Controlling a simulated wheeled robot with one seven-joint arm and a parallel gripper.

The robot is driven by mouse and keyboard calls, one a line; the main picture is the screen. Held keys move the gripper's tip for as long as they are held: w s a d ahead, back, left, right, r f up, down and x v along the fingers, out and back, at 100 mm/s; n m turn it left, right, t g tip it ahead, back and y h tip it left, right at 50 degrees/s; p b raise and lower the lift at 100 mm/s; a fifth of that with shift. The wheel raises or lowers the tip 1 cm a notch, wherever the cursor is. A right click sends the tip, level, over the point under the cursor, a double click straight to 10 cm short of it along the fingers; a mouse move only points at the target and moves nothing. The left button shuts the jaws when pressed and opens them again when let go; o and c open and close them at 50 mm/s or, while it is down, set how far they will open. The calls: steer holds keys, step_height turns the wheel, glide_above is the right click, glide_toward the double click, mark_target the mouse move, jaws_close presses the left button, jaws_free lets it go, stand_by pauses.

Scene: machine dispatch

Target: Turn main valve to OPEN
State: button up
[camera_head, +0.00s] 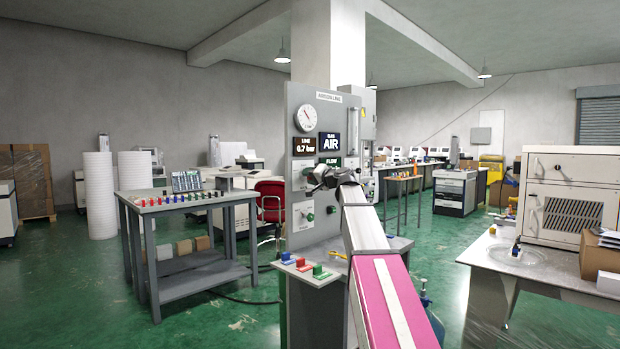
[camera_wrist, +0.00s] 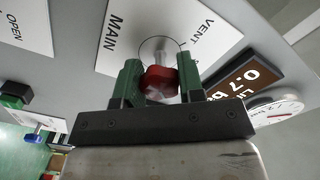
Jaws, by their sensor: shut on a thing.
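The main valve is a red knob (camera_wrist: 158,86) in the wrist view, on a white plate lettered MAIN (camera_wrist: 113,32). My gripper (camera_wrist: 160,76) has its two green fingers closed on either side of this knob. The word VENT shows at the right of the plate, and OPEN on another plate (camera_wrist: 22,25) at the left. In the head view my gripper (camera_head: 328,178) is at the grey ARGON LINE panel (camera_head: 300,88) and hides the knob. The knob's exact angle is hard to read.
The panel has a round gauge (camera_head: 306,118), a LINE 0.7 bar display (camera_head: 304,144) and a GAS AIR display (camera_head: 330,142). A lower green knob (camera_head: 310,217) and several coloured blocks (camera_head: 303,264) on a ledge are nearby. A grey table (camera_head: 190,203) stands left.

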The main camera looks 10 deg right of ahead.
steer(key=shift+m, duration=1.7)
steer(key=o, duration=0.9)
steer(key=v, duration=1.1)
